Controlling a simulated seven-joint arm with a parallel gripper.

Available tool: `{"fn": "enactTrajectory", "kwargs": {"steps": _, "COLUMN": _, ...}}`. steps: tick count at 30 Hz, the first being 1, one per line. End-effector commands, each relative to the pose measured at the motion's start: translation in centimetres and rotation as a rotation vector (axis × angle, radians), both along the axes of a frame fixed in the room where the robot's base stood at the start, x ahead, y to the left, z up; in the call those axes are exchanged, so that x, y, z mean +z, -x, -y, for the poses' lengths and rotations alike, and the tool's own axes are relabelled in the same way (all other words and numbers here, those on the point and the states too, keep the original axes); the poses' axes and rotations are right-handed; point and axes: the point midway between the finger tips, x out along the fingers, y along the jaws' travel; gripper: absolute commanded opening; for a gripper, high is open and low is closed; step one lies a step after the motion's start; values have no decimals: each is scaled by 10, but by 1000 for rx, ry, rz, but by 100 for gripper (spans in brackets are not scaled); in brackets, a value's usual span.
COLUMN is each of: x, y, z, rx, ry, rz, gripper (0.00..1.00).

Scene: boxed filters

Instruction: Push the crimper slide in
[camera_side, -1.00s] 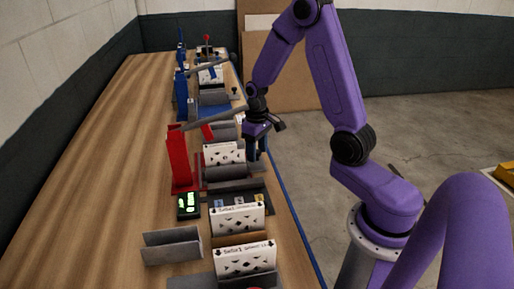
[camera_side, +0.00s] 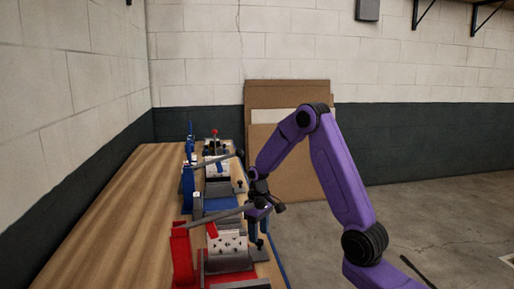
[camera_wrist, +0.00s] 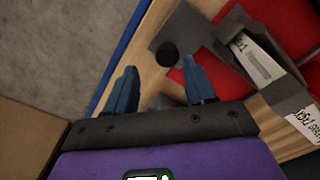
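The red crimper (camera_side: 182,256) stands upright on the table in the side view, with a long grey lever bar (camera_side: 208,217) reaching right. A white patterned box (camera_side: 228,244) sits in its grey holder. In the wrist view, a grey plate with a dark round knob (camera_wrist: 167,54), seemingly the slide, lies beside the red base (camera_wrist: 200,80). A boxed filter (camera_wrist: 256,58) stands in the grey channel to its right. My gripper (camera_wrist: 160,72) is open, its two blue fingers apart, with the knob beyond the gap. In the side view my gripper (camera_side: 258,241) is low at the crimper's right side; contact cannot be told.
A blue station (camera_side: 187,190) with another grey lever stands farther back. A second white box (camera_wrist: 307,122) is at the lower right of the wrist view. The blue table edge (camera_wrist: 122,50) runs close to my gripper. The table's left side is clear.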

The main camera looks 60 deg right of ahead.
Motion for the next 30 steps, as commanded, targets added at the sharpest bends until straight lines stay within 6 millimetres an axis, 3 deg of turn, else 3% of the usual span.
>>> {"fn": "enactTrajectory", "kwargs": {"steps": 30, "x": 172, "y": -5, "z": 2, "rx": 0, "ry": 1, "rz": 3, "gripper": 54}}
